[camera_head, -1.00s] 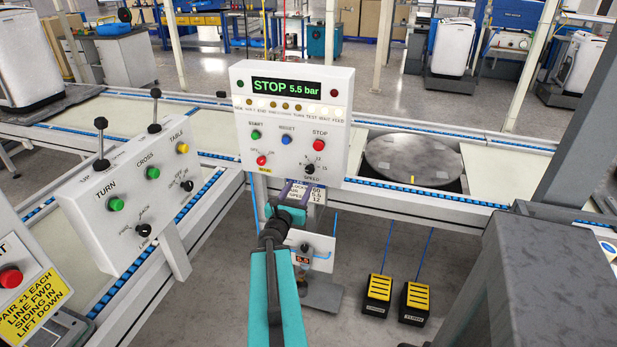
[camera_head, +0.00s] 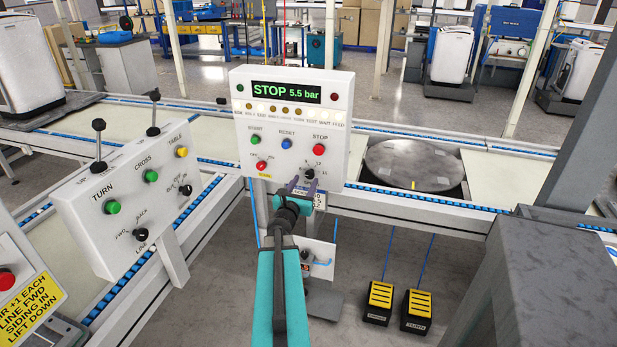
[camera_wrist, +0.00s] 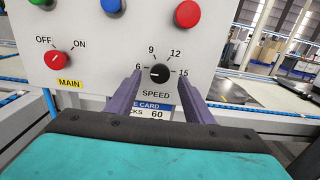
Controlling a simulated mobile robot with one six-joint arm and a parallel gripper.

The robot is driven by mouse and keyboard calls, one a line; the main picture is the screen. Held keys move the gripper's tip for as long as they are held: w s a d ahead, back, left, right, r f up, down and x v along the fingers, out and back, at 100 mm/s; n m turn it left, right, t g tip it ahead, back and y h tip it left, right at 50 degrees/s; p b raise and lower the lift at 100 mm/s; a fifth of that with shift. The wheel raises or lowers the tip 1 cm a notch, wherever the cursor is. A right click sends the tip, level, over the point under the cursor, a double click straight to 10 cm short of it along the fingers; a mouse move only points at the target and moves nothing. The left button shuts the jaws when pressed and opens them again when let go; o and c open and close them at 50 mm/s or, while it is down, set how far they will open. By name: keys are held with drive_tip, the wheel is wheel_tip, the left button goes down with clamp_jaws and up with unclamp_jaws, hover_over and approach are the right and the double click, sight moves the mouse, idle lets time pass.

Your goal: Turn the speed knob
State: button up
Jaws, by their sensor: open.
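The speed knob (camera_wrist: 159,73) is a small black knob with a white pointer mark, on the white control panel (camera_head: 250,120), with numbers 6, 9, 12 and 15 around it. Its mark points left, toward 6. It also shows in the head view (camera_head: 309,173), low on the right of the panel. My gripper (camera_wrist: 157,85) is open, its two purple fingers either side of the knob in the wrist view. In the head view my gripper (camera_head: 303,185) is at the panel's lower edge. I cannot tell whether the fingertips touch the panel.
A red main switch (camera_wrist: 58,61) sits left of the knob. A red stop button (camera_head: 319,149) is above it; the display reads STOP 5.5 bar. A second panel (camera_head: 125,215) with levers stands left. A round metal table (camera_head: 415,160) lies right. Foot pedals (camera_head: 378,300) are on the floor.

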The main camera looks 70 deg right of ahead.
sight(309, 175)
drive_tip(key=shift+w+d, duration=0.1)
drive_tip(key=shift+d, duration=1.65)
drive_tip(key=c, duration=1)
drive_tip(key=shift+w+d, duration=0.2)
drive_tip(key=shift+d, duration=0.15)
drive_tip(key=shift+s+a+f, duration=0.15)
drive_tip(key=shift+a, duration=0.2)
